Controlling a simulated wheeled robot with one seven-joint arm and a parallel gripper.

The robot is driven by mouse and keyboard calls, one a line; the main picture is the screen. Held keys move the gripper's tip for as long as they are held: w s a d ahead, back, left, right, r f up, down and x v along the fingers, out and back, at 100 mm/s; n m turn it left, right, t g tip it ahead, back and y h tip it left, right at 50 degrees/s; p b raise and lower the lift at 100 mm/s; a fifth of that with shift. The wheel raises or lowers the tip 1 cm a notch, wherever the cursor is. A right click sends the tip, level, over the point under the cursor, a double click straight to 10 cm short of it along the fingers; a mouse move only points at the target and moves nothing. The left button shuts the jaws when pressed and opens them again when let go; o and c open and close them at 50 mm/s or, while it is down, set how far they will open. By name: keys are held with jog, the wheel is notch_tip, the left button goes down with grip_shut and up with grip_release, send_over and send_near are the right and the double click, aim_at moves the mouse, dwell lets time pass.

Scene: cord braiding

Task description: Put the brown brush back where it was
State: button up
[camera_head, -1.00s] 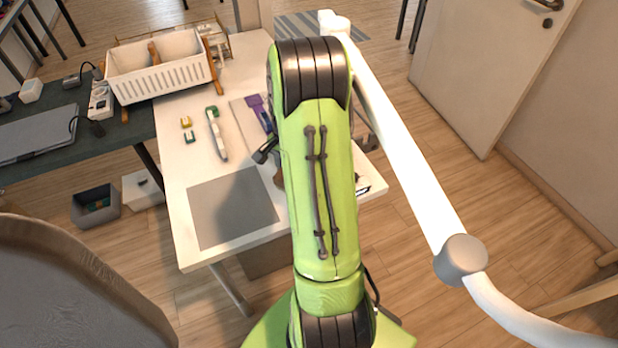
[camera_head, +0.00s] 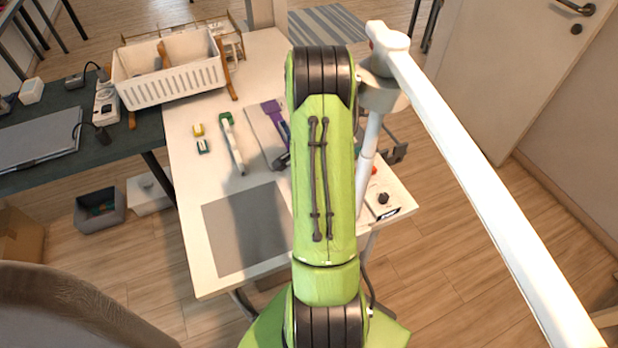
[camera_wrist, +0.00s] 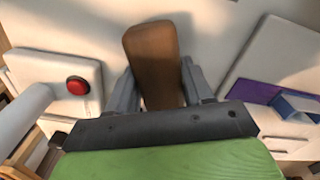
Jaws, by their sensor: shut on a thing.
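In the wrist view my gripper (camera_wrist: 165,95) is shut on the brown brush (camera_wrist: 153,50). The brush stands out between the two grey fingers, its broad brown end pointing away from the wrist. It appears above the pale table top; whether it touches the surface I cannot tell. In the head view my green arm hides most of the brush, and the gripper can hardly be made out at the right of the arm.
A red button on a white box (camera_wrist: 77,86) is left of the brush. A purple item (camera_wrist: 255,91) lies on a pale board to its right. The table (camera_head: 190,225) also bears a grey mat (camera_head: 225,235), a white basket (camera_head: 170,82) and a green-topped tool (camera_head: 232,145).

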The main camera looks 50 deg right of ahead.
jog(key=o, duration=1.2)
notch_tip(320, 180, up, 12)
jog(key=p, duration=0.3)
jog(key=shift+r, duration=0.15)
